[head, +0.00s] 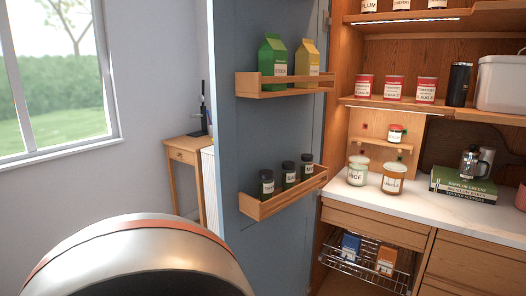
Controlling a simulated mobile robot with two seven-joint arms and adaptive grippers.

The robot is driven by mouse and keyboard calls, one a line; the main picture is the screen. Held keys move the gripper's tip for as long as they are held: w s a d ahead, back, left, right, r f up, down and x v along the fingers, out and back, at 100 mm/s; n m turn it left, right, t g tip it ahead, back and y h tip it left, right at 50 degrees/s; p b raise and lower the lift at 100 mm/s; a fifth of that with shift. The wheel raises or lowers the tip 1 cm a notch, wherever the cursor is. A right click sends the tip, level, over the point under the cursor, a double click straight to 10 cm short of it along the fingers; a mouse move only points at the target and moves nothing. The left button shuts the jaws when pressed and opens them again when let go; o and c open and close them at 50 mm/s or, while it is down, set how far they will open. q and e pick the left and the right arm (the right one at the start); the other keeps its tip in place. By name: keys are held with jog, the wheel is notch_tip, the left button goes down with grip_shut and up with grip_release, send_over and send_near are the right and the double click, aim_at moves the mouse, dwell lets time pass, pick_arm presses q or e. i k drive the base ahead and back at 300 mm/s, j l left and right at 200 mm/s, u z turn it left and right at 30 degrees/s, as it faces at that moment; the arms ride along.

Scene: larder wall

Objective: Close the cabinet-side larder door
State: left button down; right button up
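One blue-grey larder door (258,135) stands open at the left of the larder (375,60), its inner face towards me. I cannot tell whether another door exists outside the view. Its upper wooden rack (285,89) holds a green carton (272,56) and a yellow carton (307,60). Its lower rack (285,199) holds dark jars (288,174). The door's hinge side is by the larder's left edge; no handle shows. Neither of my grippers is in view. A rounded metallic part of my own arm fills the bottom left.
The larder's white counter (432,209) holds jars (393,179), green books (463,186) and a glass coffee pot (471,162). A wire basket (368,265) sits below. A small wooden side table (184,154) stands behind the door at left, near the window (58,75).

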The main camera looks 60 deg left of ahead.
aim_at(254, 129)
jog(key=k+j, duration=0.15)
jog(key=j, duration=0.35)
jog(key=k+j, duration=0.1)
jog(key=j, duration=0.35)
jog(key=k+j, duration=0.15)
jog(key=j, duration=0.35)
jog(key=k+j, duration=0.1)
jog(key=j, duration=0.35)
jog(key=k+j, duration=0.15)
jog(key=j, duration=0.35)
jog(key=k+j, duration=0.1)
jog(key=j, duration=0.35)
jog(key=k+j, duration=0.15)
jog(key=j, duration=0.35)
jog(key=k+j, duration=0.1)
jog(key=j, duration=0.4)
